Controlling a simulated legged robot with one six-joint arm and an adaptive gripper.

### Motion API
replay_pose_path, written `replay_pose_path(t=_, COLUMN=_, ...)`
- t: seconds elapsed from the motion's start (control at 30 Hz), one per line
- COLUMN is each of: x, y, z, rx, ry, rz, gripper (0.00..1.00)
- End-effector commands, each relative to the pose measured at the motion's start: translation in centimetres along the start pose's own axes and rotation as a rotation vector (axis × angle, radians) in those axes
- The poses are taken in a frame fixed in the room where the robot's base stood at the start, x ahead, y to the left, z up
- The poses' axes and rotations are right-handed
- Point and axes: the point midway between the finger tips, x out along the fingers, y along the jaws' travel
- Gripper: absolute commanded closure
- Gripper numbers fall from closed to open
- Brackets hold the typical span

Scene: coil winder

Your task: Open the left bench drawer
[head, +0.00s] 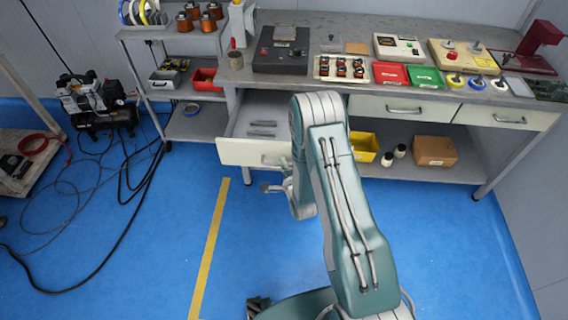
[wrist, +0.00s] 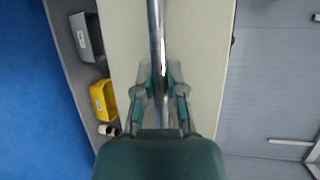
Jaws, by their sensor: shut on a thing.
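The left bench drawer (head: 240,152) stands pulled out from under the bench, with its cream front facing me and its grey inside showing. The same cream drawer front (wrist: 205,60) fills the middle of the wrist view. Its metal bar handle (wrist: 156,30) runs up the wrist picture. My gripper (wrist: 161,78) is shut on this handle, one finger on each side of the bar. In the head view my arm hides the right part of the drawer and most of the handle.
Two grey bars (head: 262,128) lie inside the drawer. A yellow bin (head: 364,146) and a cardboard box (head: 434,151) stand on the lower shelf. Closed drawers (head: 503,116) are to the right. Blue floor is free in front, with a compressor (head: 95,103) and hoses at left.

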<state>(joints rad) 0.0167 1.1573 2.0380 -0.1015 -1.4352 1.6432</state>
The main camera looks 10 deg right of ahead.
Motion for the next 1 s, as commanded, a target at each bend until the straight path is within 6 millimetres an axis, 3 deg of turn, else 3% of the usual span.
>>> replay_pose_path(t=0.1, x=-0.2, y=0.6, z=0.2, rx=-0.001, ry=-0.006, rz=0.016, gripper=1.00)
replay_pose_path(t=0.2, x=-0.2, y=0.6, z=0.2, rx=0.000, ry=-0.005, rz=0.015, gripper=0.49)
replay_pose_path(t=0.63, x=-0.6, y=0.1, z=0.0, rx=0.000, ry=-0.001, rz=0.005, gripper=0.49)
replay_pose_path(t=0.77, x=-2.4, y=0.2, z=0.1, rx=0.000, ry=-0.001, rz=0.006, gripper=0.49)
replay_pose_path(t=1.0, x=-7.5, y=0.3, z=0.1, rx=-0.001, ry=-0.001, rz=0.010, gripper=0.49)
